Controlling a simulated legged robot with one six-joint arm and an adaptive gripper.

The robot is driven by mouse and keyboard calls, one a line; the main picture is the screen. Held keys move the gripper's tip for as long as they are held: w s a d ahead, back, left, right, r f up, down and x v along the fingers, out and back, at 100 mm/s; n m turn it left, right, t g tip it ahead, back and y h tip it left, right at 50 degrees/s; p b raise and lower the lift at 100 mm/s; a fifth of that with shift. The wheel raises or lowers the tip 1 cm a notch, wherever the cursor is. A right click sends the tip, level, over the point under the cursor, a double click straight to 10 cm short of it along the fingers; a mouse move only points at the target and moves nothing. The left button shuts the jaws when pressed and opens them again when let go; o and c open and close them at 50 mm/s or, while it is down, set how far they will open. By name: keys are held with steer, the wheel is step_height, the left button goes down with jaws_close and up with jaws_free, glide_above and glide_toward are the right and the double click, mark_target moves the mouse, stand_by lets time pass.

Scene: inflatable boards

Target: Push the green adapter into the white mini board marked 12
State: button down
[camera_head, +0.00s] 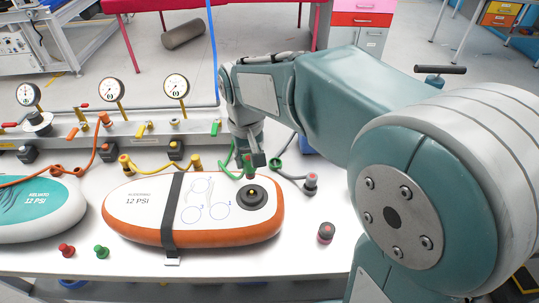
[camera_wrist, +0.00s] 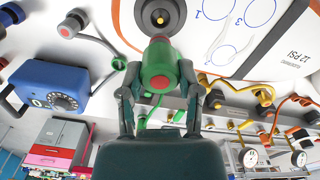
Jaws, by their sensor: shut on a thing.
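The white mini board (camera_head: 150,205) lies on the table, with an orange edge, "12 PSI" lettering and a dark strap across it. Its round black valve (camera_head: 253,199) has a yellowish centre and sits at the right end; the wrist view also shows the valve (camera_wrist: 160,15) at the top. My gripper (camera_head: 254,158) is shut on the green adapter (camera_wrist: 158,68), which has a red end facing the wrist camera. In the head view the adapter (camera_head: 249,170) is just behind the valve, apparently above the board. Contact cannot be told. A green hose runs from the adapter.
A red plug (camera_head: 66,250) and a green plug (camera_head: 101,251) stand near the front edge. A red-topped fitting (camera_head: 325,232) stands right of the board. Gauges (camera_head: 176,87) and hoses line the back.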

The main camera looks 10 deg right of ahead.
mark_target(248, 158)
stand_by(0.3)
steer(key=shift+f, duration=2.9)
steer(key=shift+s+f, duration=0.1)
steer(key=shift+f, duration=1.15)
steer(key=shift+c, duration=1)
jaws_free()
step_height(248, 158, up, 12)
steer(key=shift+a+f, duration=0.1)
